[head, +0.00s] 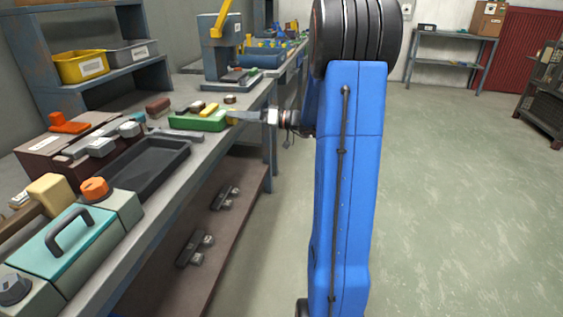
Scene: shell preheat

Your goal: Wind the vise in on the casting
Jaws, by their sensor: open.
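A low green vise (198,124) sits near the front edge of the workbench, left of my arm. A yellow piece (209,109) lies on top of it, and a dark brown block (158,106) stands at its far left; I cannot tell which of these is the casting. A small yellow knob or handle (232,118) is at the vise's right end. My gripper (239,116) points left with its fingertips at this knob. It is open; whether the fingers touch the knob is too small to tell. My blue arm hides what lies behind it.
A black tray (145,172) lies nearer on the bench, with a teal-lidded case (70,240) before it. A drill press (218,55) stands behind the vise. Yellow (82,68) and grey bins sit on a shelf at left. The floor (460,190) at right is clear.

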